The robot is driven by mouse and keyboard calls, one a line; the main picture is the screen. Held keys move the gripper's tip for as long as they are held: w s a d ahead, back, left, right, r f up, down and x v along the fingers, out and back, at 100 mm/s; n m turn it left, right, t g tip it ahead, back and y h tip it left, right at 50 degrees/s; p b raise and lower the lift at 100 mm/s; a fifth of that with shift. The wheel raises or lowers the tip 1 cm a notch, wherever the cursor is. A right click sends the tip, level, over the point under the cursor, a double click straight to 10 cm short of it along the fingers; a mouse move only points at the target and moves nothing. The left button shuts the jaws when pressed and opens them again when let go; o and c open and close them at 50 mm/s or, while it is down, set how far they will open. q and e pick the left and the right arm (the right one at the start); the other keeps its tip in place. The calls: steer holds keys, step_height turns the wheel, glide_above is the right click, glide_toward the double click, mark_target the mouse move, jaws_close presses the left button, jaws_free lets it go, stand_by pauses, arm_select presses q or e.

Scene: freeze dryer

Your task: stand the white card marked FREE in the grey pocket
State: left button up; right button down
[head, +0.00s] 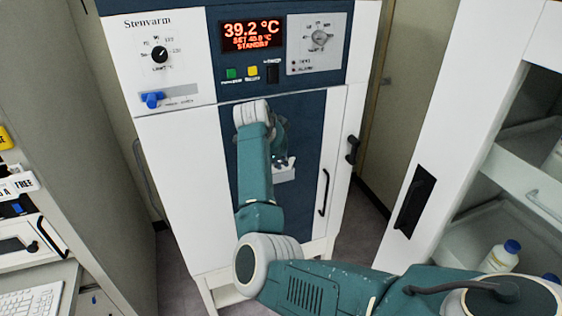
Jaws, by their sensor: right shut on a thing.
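My right arm reaches from the lower right to the dark blue front panel of the freeze dryer (228,190). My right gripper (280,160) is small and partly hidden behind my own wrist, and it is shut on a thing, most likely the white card. The card's face and marking cannot be read there. A pale grey piece, which looks like the pocket (285,174), sits on the panel just below the fingers. I cannot tell whether the card is inside it. My left gripper is out of view.
The dryer has a lit display (252,35), knobs, buttons and black door handles (323,192). On the right, an open white cabinet holds a bottle with a blue cap (501,257). On the left, a keyboard (30,301) lies on a bench.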

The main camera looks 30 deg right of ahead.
steer(key=shift+w+d+f+b, duration=0.1)
steer(key=shift+w+f+b, duration=0.15)
steer(key=shift+f, duration=0.2)
steer(key=shift+w+d+f+b, duration=0.15)
steer(key=shift+f+b, duration=0.1)
steer(key=shift+f, duration=0.2)
steer(key=shift+a, duration=0.15)
steer(key=c, duration=1.4)
jaws_free()
steer(key=shift+c, duration=0.2)
steer(key=shift+r, duration=0.1)
steer(key=p+v, duration=0.2)
steer(key=v, duration=0.5)
steer(key=shift+p, duration=0.3)
